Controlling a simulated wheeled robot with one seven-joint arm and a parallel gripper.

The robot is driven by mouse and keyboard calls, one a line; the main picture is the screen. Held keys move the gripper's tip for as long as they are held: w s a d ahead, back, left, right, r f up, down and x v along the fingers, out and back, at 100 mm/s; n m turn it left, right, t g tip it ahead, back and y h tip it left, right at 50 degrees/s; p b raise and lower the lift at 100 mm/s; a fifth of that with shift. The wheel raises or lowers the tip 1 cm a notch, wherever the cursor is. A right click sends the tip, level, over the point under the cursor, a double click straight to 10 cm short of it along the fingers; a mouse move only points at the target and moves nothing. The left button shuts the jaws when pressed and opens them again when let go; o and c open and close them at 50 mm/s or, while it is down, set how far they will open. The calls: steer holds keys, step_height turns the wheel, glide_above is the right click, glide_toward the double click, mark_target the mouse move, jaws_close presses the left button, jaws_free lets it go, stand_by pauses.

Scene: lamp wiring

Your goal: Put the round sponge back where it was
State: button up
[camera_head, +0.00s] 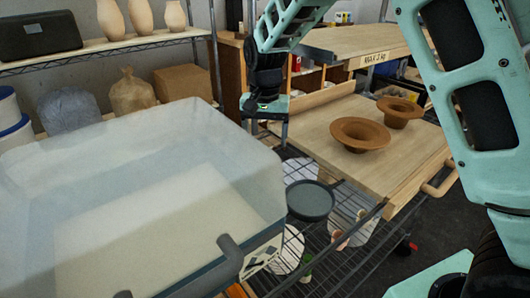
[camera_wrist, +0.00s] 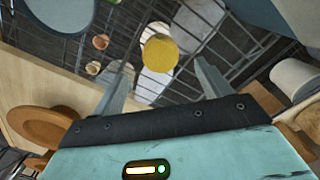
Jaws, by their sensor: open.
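A round yellow sponge-like disc (camera_wrist: 159,52) shows in the wrist view, beyond and between my fingertips, over the wire rack. It overlaps pale round pieces, and I cannot tell exactly what it rests on. I cannot make it out in the head view. My gripper (camera_wrist: 163,80) is open, with nothing between its fingers. In the head view my gripper (camera_head: 284,132) points down at the left edge of the wooden board, above the wire rack. A grey round dish (camera_head: 310,201) stands at the tub's right corner, and a grey disc (camera_wrist: 62,12) shows at the wrist view's top left.
A large translucent tub (camera_head: 130,140) fills the left. Two brown flared bowls (camera_head: 360,134) (camera_head: 399,111) stand on the wooden board (camera_head: 335,175). The wire rack (camera_head: 345,255) below holds pale round pieces (camera_head: 290,248). A shelf with vases (camera_head: 140,18) stands behind.

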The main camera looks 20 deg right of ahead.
step_height(320, 180, up, 4)
steer(key=shift+f, duration=0.1)
stand_by(0.6)
